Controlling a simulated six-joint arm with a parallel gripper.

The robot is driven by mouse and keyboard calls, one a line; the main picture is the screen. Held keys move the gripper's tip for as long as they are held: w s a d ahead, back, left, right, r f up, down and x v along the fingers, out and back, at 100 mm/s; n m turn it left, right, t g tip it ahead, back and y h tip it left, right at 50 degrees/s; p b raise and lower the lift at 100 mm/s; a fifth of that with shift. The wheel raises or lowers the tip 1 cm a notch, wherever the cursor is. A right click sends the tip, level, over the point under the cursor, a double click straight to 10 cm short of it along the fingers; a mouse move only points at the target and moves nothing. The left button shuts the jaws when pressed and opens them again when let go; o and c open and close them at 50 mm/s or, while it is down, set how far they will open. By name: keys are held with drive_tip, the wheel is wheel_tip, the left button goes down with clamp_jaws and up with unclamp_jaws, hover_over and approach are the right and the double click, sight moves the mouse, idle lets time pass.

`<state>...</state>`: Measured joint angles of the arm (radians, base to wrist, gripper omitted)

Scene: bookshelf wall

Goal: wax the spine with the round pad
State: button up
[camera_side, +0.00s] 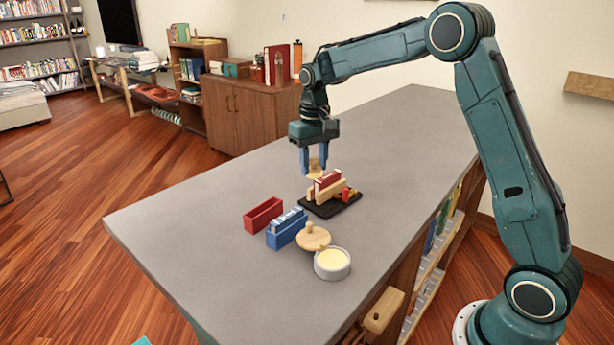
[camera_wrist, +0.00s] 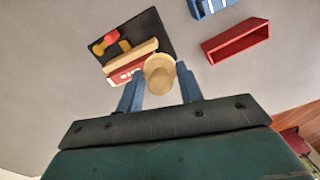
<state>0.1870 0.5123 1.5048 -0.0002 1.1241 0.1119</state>
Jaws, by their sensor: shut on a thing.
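My gripper (camera_side: 313,160) has blue fingers and is shut on a round tan pad (camera_wrist: 160,74), holding it by its upper part just above a red book. The red book (camera_wrist: 124,73) is clamped in a wooden press (camera_wrist: 134,57) with its spine up, and it also shows in the side view (camera_side: 328,179). The pad is right at the book's end in the side view; I cannot tell whether it touches the spine. A round tin of pale wax (camera_side: 332,261) stands open near the table's front, and its wooden lid (camera_side: 312,239) lies beside it.
The press sits on a black base (camera_side: 330,206) with a red and yellow clamp knob (camera_side: 347,194). A red open box (camera_side: 263,214) and a blue box (camera_side: 286,228) with pale items stand to the left. The grey tabletop (camera_side: 200,225) is otherwise clear.

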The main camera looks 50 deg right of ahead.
drive_tip(key=f, duration=0.2)
drive_tip(key=shift+d+f, duration=0.25)
drive_tip(key=shift+f, duration=0.05)
drive_tip(key=shift+c, duration=0.4)
drive_tip(key=shift+s+d, duration=0.2)
drive_tip(key=shift+d, duration=2.4)
drive_tip(key=shift+s+d, duration=0.2)
drive_tip(key=shift+d, duration=2.4)
drive_tip(key=shift+w+a, duration=0.15)
drive_tip(key=shift+a, duration=1.7)
drive_tip(key=shift+w+a, duration=0.15)
drive_tip(key=shift+a, duration=1.65)
drive_tip(key=shift+w+a, duration=0.15)
drive_tip(key=shift+a, duration=1.7)
drive_tip(key=shift+r, duration=4.05)
